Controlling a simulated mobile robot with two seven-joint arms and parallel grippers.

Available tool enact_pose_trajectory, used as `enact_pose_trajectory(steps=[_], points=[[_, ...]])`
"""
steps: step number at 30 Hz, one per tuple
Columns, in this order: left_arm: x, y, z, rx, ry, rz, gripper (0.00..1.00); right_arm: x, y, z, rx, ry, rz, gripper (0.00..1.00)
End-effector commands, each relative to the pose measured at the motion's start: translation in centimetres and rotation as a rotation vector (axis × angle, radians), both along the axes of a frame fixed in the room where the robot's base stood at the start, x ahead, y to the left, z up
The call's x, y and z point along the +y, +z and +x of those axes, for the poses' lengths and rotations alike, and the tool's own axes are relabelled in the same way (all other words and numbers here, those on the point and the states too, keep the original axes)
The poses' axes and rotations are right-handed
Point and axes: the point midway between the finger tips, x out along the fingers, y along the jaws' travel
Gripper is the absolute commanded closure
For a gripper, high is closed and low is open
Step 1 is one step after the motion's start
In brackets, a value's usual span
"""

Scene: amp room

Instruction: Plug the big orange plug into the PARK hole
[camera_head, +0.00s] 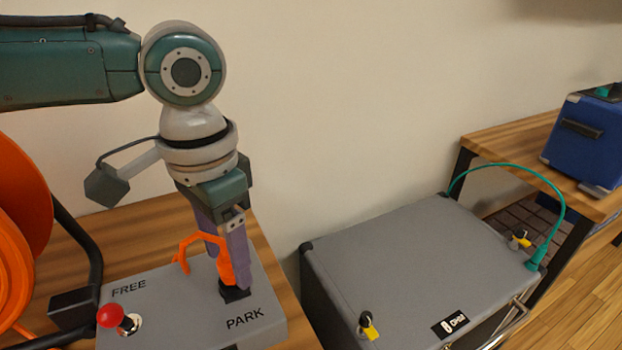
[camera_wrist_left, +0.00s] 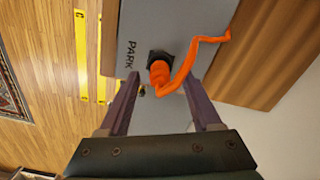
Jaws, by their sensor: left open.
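The big orange plug (camera_head: 226,266) stands upright at the black PARK socket (camera_head: 235,293) on the grey box (camera_head: 170,290), beside the word PARK. It appears seated there; how deep, I cannot tell. Its short orange cable bends off to the left in the head view. My left gripper (camera_head: 232,270) points down over the plug, its purple fingers open. In the left wrist view the plug (camera_wrist_left: 160,73) shows between and just beyond the fingertips, with the black socket behind it. My right gripper is in neither view.
A red-knobbed lever (camera_head: 112,317) rises from the grey box near FREE. An orange reel (camera_head: 20,235) stands at the left. A grey amp case (camera_head: 420,260) with a teal cable (camera_head: 545,190) is at the right. A blue amp (camera_head: 585,140) sits on a wooden bench behind.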

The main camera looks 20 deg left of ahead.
Motion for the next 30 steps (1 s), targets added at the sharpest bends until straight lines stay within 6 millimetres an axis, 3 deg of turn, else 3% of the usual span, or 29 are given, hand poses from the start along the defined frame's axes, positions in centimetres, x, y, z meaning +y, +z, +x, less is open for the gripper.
enact_pose_trajectory(steps=[7, 15, 21, 30], points=[[0.0, 1.2, 0.1, -0.003, 0.0, -0.001, 0.35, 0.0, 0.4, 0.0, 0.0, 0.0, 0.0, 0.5], [0.0, 6.6, 0.1, -0.003, 0.0, -0.001, 0.35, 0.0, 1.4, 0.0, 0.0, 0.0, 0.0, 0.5], [0.0, 9.4, 0.0, -0.002, -0.001, -0.002, 0.35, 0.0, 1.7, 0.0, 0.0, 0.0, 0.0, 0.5], [0.0, 10.0, 0.0, 0.0, 0.0, 0.0, 0.35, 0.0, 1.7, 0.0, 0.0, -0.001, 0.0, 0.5]])
